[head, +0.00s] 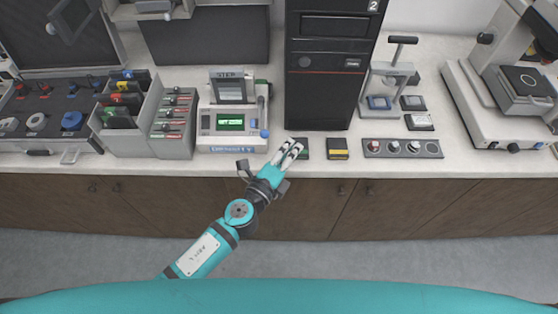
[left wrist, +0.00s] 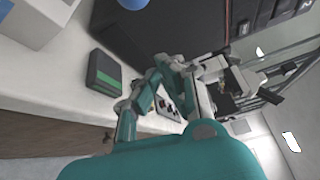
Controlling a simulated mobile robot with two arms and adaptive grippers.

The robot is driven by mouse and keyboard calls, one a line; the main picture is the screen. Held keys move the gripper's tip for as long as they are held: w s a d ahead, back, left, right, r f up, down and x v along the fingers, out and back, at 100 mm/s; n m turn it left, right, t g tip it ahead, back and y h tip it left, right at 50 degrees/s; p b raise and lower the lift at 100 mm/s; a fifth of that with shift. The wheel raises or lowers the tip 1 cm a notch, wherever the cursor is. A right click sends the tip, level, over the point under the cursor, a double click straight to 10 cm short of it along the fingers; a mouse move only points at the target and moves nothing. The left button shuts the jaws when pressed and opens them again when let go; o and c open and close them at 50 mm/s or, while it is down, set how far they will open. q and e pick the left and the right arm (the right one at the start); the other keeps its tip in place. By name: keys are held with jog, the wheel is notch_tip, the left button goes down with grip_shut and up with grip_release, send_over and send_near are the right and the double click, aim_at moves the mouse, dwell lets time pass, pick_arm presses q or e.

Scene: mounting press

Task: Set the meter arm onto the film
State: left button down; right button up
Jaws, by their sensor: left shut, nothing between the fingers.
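The density meter (head: 232,143) stands on the counter left of the tall black cabinet, with a lit green display (head: 230,122). A slim grey arm (head: 263,108) runs along its right side, with a blue knob (head: 265,134) near the front. A blue ball, probably this knob, shows at the top of the left wrist view (left wrist: 132,3). I cannot make out the film. My left gripper (head: 293,147) is shut and empty, to the right of the meter near the counter's front edge. Its fingers also show in the left wrist view (left wrist: 172,65). My right gripper is not in view.
A dark block with a green stripe (head: 303,148) lies beside my left fingertips; it also shows in the left wrist view (left wrist: 104,73). A yellow-striped block (head: 337,149) and a knob panel (head: 403,148) are farther right. The black cabinet (head: 328,85) rises behind.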

pick_arm(q)
jog(key=a, duration=0.4)
jog(key=shift+w+r, duration=0.3)
jog(key=shift+r, duration=0.1)
jog(key=shift+s+a+m+g+h, duration=0.15)
jog(key=shift+a+m+g+h, duration=0.2)
jog(key=shift+a+h, duration=0.2)
